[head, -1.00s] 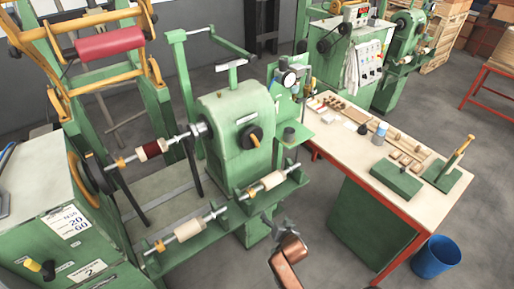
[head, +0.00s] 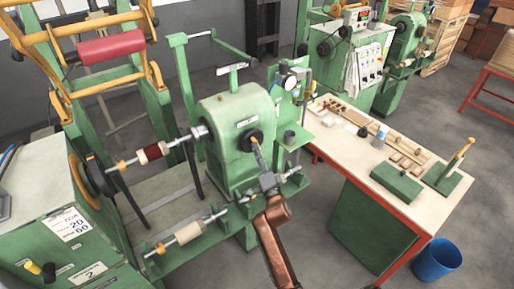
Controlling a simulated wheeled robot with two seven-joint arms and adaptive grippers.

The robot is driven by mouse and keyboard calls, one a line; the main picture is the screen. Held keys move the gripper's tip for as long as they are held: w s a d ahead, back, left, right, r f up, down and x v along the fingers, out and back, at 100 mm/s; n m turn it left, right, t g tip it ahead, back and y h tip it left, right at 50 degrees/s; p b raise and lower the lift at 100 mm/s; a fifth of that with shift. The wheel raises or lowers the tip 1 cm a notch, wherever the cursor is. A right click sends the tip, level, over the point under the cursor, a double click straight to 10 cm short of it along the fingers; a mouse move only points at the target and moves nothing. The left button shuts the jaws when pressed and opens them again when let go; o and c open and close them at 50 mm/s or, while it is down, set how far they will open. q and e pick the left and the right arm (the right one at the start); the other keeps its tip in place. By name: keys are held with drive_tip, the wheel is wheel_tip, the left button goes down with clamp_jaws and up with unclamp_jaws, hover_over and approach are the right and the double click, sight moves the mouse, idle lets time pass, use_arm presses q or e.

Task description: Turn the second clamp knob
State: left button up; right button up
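The green winding machine housing (head: 226,112) stands mid-view in the head view. A round black knob (head: 246,144) sits on its front face. Several small yellow parts sit on the shafts, including a yellow clamp piece (head: 121,165) left of the red coil (head: 152,152); I cannot tell which part counts as the second clamp knob. My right gripper (head: 256,148) is at the black knob, its tip overlapping the knob's lower right side. Contact and the finger gap are too small to tell. My copper-coloured arm hides part of the lower right shaft. My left gripper is out of view.
A cream spool (head: 189,233) sits on the lower front shaft. A workbench (head: 445,207) with wooden pieces and green blocks stands to the right, with a blue bin (head: 437,259) beside it. A green cabinet (head: 40,225) stands at the left. Open floor lies at the right.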

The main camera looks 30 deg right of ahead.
sight(253, 141)
drive_tip(key=shift+x, duration=2.25)
drive_tip(key=shift+f, duration=0.1)
drive_tip(key=c, duration=1.1)
